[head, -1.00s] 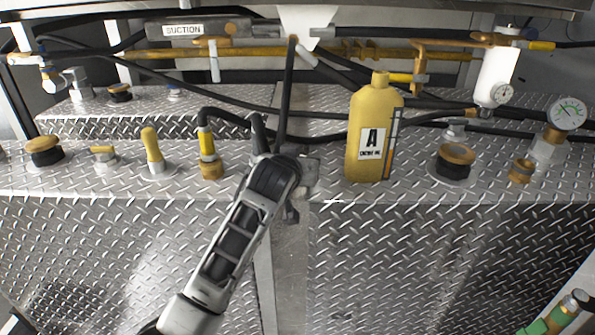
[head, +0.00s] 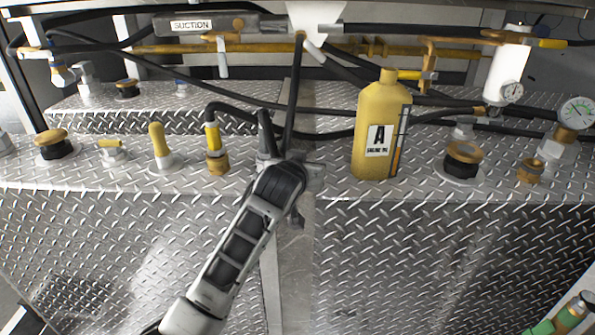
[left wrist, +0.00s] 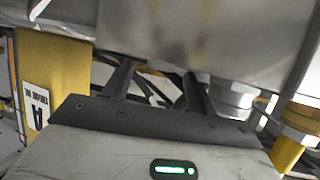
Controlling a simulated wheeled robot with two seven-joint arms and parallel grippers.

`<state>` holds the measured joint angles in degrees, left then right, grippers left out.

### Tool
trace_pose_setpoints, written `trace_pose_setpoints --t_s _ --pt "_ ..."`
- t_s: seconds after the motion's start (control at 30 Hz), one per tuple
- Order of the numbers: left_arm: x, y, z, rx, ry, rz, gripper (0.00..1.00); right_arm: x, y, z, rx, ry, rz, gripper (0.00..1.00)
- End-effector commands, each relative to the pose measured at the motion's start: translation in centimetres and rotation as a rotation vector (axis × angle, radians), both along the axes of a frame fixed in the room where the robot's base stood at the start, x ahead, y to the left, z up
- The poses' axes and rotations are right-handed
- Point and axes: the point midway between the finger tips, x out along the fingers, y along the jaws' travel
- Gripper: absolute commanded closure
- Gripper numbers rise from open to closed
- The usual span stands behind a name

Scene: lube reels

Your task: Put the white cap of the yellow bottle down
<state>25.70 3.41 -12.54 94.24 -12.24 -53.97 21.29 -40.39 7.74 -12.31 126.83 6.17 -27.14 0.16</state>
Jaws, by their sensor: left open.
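The yellow bottle (head: 371,108) stands upright on the diamond-plate ledge, right of my left gripper, its label "A" facing me. Its neck shows bare yellow with no white cap on it. It also shows tilted at the left of the left wrist view (left wrist: 68,72). I cannot make out the white cap in any view. My left gripper (head: 266,128) is at the ledge, left of the bottle and apart from it. In the left wrist view its two fingers (left wrist: 157,82) are spread, with dark hoses behind the gap and nothing seen held. My right gripper is not in view.
A yellow-handled black hose fitting (head: 213,145) stands just left of my gripper. A black and brass filler cap (head: 463,160) and a pressure gauge (head: 576,112) are right of the bottle. Black hoses and a yellow pipe (head: 180,48) cross behind the ledge.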

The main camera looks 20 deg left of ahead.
Motion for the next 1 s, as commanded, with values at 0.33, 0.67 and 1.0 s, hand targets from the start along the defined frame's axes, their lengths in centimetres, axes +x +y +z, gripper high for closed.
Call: trace_pose_setpoints --t_s 0.33,0.67,1.0 --pt "-6.6 -0.6 2.7 -0.003 0.0 -0.001 0.42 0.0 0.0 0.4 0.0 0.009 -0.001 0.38" --pt "-10.2 -0.8 4.2 -0.001 0.002 -0.001 0.42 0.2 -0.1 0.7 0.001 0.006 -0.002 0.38" --pt "-13.5 -1.9 -1.8 0.002 0.061 -0.092 0.42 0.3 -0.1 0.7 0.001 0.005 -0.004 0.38"
